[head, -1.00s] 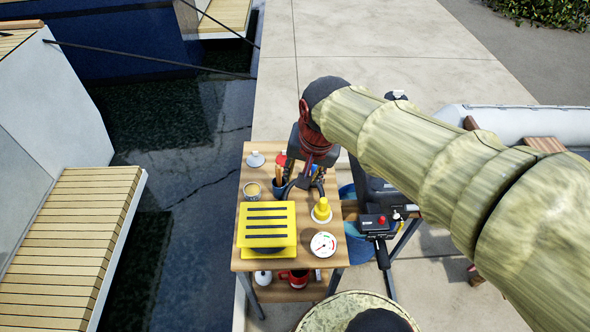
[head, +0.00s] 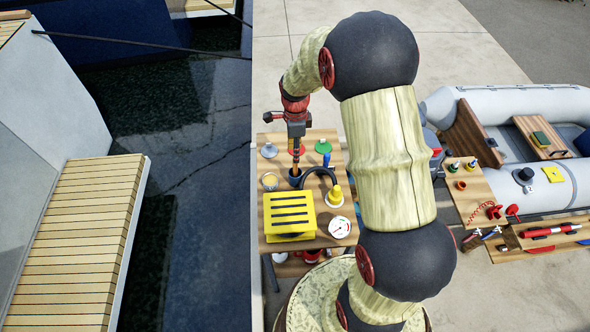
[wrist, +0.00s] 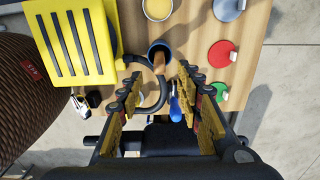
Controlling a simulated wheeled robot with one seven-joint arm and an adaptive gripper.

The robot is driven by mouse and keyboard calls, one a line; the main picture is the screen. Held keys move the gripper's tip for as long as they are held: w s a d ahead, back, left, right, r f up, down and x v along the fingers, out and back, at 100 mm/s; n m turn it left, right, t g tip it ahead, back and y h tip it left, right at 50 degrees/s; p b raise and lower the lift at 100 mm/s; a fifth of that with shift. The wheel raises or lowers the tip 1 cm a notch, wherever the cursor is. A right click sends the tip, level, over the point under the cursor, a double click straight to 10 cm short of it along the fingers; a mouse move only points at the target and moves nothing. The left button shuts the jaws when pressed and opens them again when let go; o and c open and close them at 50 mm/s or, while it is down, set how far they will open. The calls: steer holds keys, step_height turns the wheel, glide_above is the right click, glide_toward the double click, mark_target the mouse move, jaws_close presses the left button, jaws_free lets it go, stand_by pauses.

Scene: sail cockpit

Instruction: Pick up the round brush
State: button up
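A wooden handle (wrist: 164,64) stands up out of a dark blue cup (wrist: 158,47) in the wrist view; it looks like the round brush, though its lower part is hidden in the cup. In the head view the cup (head: 295,178) is on the wooden table, with the handle (head: 296,146) rising above it. My gripper (wrist: 161,82) is open, its padded fingers apart on either side of the handle's line and nothing held between them. In the head view my gripper (head: 297,127) hangs above the cup, pointing down.
Red (wrist: 223,52) and green discs lie to the side.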

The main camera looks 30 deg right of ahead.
glide_above(295, 171)
steer(key=f, duration=0.4)
steer(key=w+f, duration=0.1)
steer(key=f, duration=0.1)
steer(key=shift+d+b, duration=0.25)
steer(key=shift+b, duration=0.05)
steer(key=shift+s+r, duration=0.1)
steer(key=shift+c, duration=1.4)
jaws_close()
